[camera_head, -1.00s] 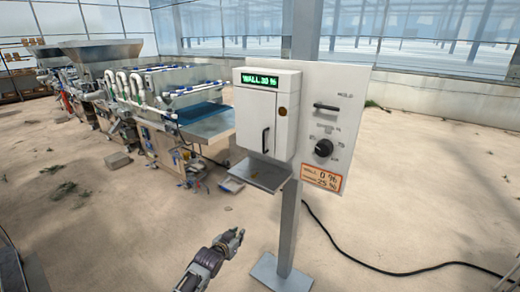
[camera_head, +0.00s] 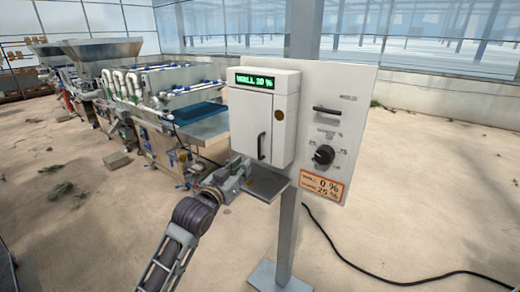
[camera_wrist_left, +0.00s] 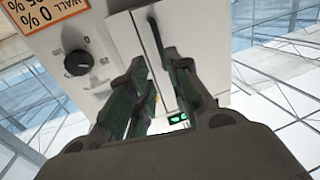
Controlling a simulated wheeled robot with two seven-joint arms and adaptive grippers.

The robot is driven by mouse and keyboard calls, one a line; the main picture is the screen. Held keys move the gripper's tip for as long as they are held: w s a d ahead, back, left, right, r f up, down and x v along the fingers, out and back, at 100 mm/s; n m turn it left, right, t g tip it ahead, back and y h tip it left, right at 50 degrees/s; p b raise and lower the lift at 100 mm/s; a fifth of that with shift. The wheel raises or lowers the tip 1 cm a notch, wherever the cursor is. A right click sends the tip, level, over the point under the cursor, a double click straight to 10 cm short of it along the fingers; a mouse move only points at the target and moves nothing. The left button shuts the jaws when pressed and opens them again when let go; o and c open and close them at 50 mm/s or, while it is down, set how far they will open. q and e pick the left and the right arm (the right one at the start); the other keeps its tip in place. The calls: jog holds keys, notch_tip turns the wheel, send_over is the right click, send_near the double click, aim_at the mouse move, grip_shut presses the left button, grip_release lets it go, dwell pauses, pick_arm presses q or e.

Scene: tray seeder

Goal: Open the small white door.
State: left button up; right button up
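The small white door (camera_head: 246,118) is closed on the front of a white box on the post-mounted panel. Its dark vertical handle (camera_head: 261,146) is near the door's right edge. My left gripper (camera_head: 242,170) is just below and left of the handle, by the small grey shelf. In the left wrist view, the door (camera_wrist_left: 190,25) and handle (camera_wrist_left: 154,32) appear rotated. The left gripper's green-padded fingers (camera_wrist_left: 154,65) are apart, with the handle in line with the gap between them. Contact with the handle cannot be told. My right gripper is not in view.
The grey shelf (camera_head: 268,186) juts out below the box. A knob (camera_head: 323,154), a slot-like lever (camera_head: 327,110) and an orange label (camera_head: 322,187) are on the panel at the right. A seeding machine (camera_head: 190,120) stands behind at left. A black cable (camera_head: 370,268) lies on the floor.

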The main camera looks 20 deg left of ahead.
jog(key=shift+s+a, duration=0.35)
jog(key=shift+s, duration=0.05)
